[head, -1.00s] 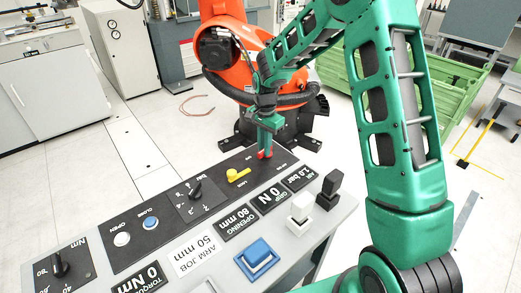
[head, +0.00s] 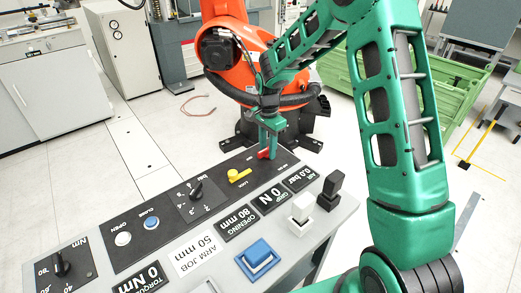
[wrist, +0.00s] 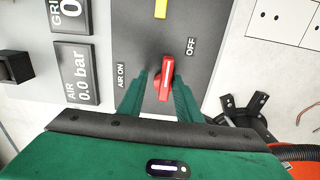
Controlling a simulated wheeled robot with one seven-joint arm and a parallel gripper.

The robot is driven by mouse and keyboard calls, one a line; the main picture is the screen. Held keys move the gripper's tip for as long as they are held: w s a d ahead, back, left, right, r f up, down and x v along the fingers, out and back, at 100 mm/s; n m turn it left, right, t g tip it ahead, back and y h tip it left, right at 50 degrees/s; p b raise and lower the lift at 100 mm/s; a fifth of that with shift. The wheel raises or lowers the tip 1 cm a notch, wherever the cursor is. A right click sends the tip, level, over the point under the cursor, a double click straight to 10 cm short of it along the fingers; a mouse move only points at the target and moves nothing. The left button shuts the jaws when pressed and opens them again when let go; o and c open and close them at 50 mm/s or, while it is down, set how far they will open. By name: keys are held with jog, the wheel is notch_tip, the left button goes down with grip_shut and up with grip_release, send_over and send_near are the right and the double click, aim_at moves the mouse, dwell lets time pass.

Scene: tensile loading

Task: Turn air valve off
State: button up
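The red air valve handle (wrist: 166,78) sits on the black panel strip between the AIR ON label (wrist: 121,76) and the OFF label (wrist: 191,46). In the head view the red handle (head: 264,154) is partly hidden at my fingertips. My gripper (wrist: 160,84) is down at the valve, its green fingers apart on either side of the handle. The right finger is close against the handle; I cannot tell if it touches. A gap shows on the left side. The air display (wrist: 82,75) reads 0.0 bar.
A yellow lever (head: 238,175) is beside the valve on the same strip. White (head: 302,207) and black (head: 330,188) joysticks stand on the console's right side. An orange robot arm (head: 235,60) stands behind the console. A green crate (head: 440,85) is at the back right.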

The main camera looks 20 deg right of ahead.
aim_at(266, 150)
jog(key=shift+w+a, duration=0.1)
jog(key=shift+a, duration=0.05)
jog(key=shift+r, duration=0.2)
notch_tip(266, 150, up, 10)
jog(key=shift+r, duration=0.2)
dwell(0.6)
